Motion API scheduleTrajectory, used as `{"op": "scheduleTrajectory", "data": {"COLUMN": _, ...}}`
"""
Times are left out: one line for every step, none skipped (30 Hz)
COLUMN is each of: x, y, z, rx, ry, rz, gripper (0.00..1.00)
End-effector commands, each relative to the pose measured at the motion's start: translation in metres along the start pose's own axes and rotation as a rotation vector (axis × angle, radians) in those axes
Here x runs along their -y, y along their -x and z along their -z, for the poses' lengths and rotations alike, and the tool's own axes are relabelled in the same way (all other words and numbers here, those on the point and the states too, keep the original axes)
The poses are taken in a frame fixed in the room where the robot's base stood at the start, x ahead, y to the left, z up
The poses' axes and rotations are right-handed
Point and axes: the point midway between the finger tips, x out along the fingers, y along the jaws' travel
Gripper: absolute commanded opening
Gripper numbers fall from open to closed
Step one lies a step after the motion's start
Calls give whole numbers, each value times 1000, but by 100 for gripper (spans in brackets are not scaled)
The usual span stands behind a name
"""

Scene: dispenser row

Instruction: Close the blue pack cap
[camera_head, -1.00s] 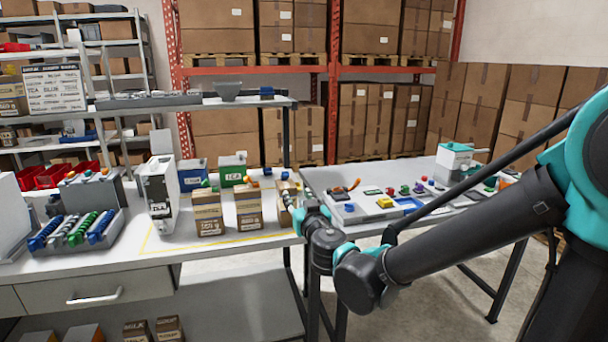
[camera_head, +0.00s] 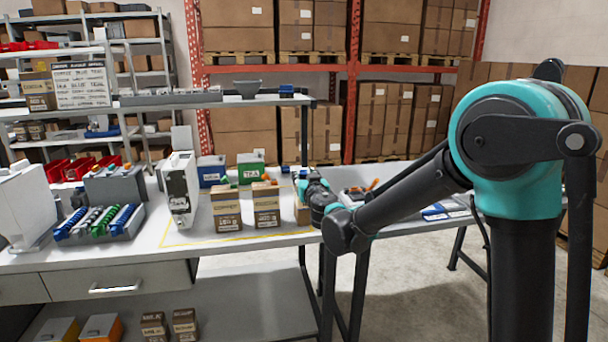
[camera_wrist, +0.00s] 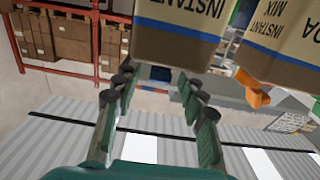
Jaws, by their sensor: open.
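My gripper (camera_wrist: 155,86) is open and empty in the wrist view, its dark fingers apart. A brown carton pack (camera_wrist: 183,40) with a blue stripe and the upside-down word INSTANT stands just beyond the fingertips. A second blue-striped pack (camera_wrist: 285,50) is to its right, with an orange part (camera_wrist: 252,90) beside it. In the head view, my gripper (camera_head: 306,186) is at the right end of the pack row and partly hides the rightmost pack (camera_head: 302,213). I cannot make out a blue cap or tell its state.
Two more brown packs, a left one (camera_head: 227,209) and a right one (camera_head: 266,205), stand on the white table. Behind are a blue box (camera_head: 211,170) and a green TEA box (camera_head: 250,168). A white dispenser (camera_head: 180,188) stands left.

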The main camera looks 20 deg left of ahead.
Motion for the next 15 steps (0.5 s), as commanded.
{"op": "scheduleTrajectory", "data": {"x": 0, "y": -4, "z": 0, "rx": 0, "ry": 0, "rz": 0, "gripper": 41}}
{"op": "scheduleTrajectory", "data": {"x": 0, "y": -6, "z": 0, "rx": 0, "ry": 0, "rz": 0, "gripper": 41}}
{"op": "scheduleTrajectory", "data": {"x": 0, "y": -8, "z": 0, "rx": 0, "ry": 0, "rz": 0, "gripper": 41}}
{"op": "scheduleTrajectory", "data": {"x": 0, "y": -8, "z": 0, "rx": 0, "ry": 0, "rz": 0, "gripper": 41}}
{"op": "scheduleTrajectory", "data": {"x": 0, "y": -9, "z": 0, "rx": 0, "ry": 0, "rz": 0, "gripper": 41}}
{"op": "scheduleTrajectory", "data": {"x": 0, "y": -10, "z": 0, "rx": 0, "ry": 0, "rz": 0, "gripper": 41}}
{"op": "scheduleTrajectory", "data": {"x": 0, "y": -10, "z": 0, "rx": 0, "ry": 0, "rz": 0, "gripper": 41}}
{"op": "scheduleTrajectory", "data": {"x": 0, "y": -10, "z": 0, "rx": 0, "ry": 0, "rz": 0, "gripper": 41}}
{"op": "scheduleTrajectory", "data": {"x": 0, "y": -10, "z": 0, "rx": 0, "ry": 0, "rz": 0, "gripper": 41}}
{"op": "scheduleTrajectory", "data": {"x": 0, "y": -10, "z": 0, "rx": 0, "ry": 0, "rz": 0, "gripper": 41}}
{"op": "scheduleTrajectory", "data": {"x": 0, "y": -10, "z": 0, "rx": 0, "ry": 0, "rz": 0, "gripper": 41}}
{"op": "scheduleTrajectory", "data": {"x": 0, "y": -10, "z": 0, "rx": 0, "ry": 0, "rz": 0, "gripper": 41}}
{"op": "scheduleTrajectory", "data": {"x": 0, "y": -10, "z": 0, "rx": 0, "ry": 0, "rz": -1, "gripper": 40}}
{"op": "scheduleTrajectory", "data": {"x": 0, "y": -10, "z": 0, "rx": 0, "ry": 0, "rz": -1, "gripper": 36}}
{"op": "scheduleTrajectory", "data": {"x": 0, "y": -10, "z": 0, "rx": 0, "ry": 0, "rz": -1, "gripper": 31}}
